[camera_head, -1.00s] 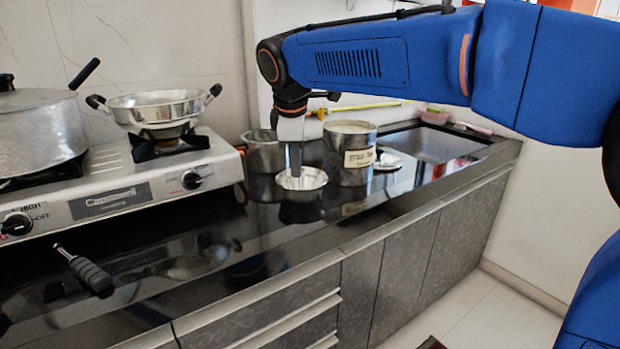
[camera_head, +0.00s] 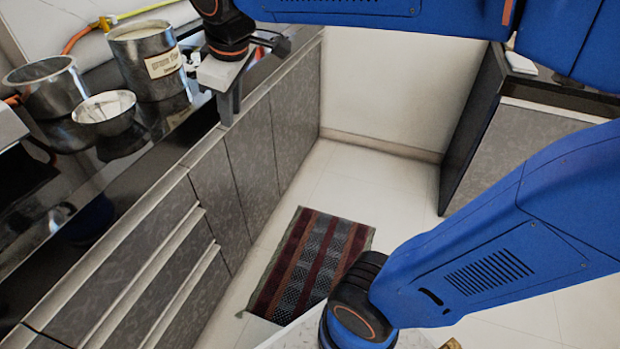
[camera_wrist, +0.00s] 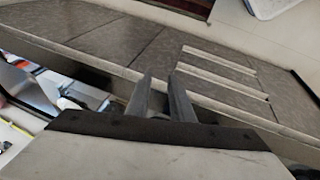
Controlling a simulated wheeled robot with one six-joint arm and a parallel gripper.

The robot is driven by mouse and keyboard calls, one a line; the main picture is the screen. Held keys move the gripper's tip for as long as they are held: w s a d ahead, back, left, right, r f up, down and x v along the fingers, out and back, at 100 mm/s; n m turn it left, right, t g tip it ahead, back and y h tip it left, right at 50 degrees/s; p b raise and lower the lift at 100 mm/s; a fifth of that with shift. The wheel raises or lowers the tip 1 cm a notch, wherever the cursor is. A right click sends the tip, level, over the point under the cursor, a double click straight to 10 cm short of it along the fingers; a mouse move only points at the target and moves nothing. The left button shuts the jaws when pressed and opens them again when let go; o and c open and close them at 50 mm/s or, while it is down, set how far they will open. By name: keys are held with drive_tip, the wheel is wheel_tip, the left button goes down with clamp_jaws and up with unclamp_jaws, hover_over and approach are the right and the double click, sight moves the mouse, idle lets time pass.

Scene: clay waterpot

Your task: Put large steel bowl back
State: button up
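A steel bowl (camera_head: 104,113) stands upright on the black counter, at the left of the head view. A wider-looking steel pot (camera_head: 42,88) stands behind and left of it. I cannot tell which of them is the large steel bowl. My gripper (camera_head: 229,118) points down by the counter's front edge, to the right of the bowl and apart from it. In the wrist view my gripper's two fingers (camera_wrist: 160,80) show a narrow gap with nothing between them. The wrist view shows neither bowl clearly.
A labelled steel canister (camera_head: 150,62) stands close behind the bowl. The counter front has grey drawers and doors (camera_head: 225,185). A striped rug (camera_head: 310,262) lies on the pale tiled floor. Another dark counter (camera_head: 480,130) stands at the right, with open floor between.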

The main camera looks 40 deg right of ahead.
drive_tip(key=s+d+f+m, duration=0.4)
drive_tip(key=s+f, duration=0.2)
drive_tip(key=s, duration=0.1)
drive_tip(key=s+d+f+m, duration=0.4)
drive_tip(key=s+f, duration=0.2)
drive_tip(key=s, duration=0.2)
drive_tip(key=shift+s+d+f+t, duration=0.25)
drive_tip(key=shift+d+f+t, duration=0.05)
drive_tip(key=shift+d+f, duration=0.1)
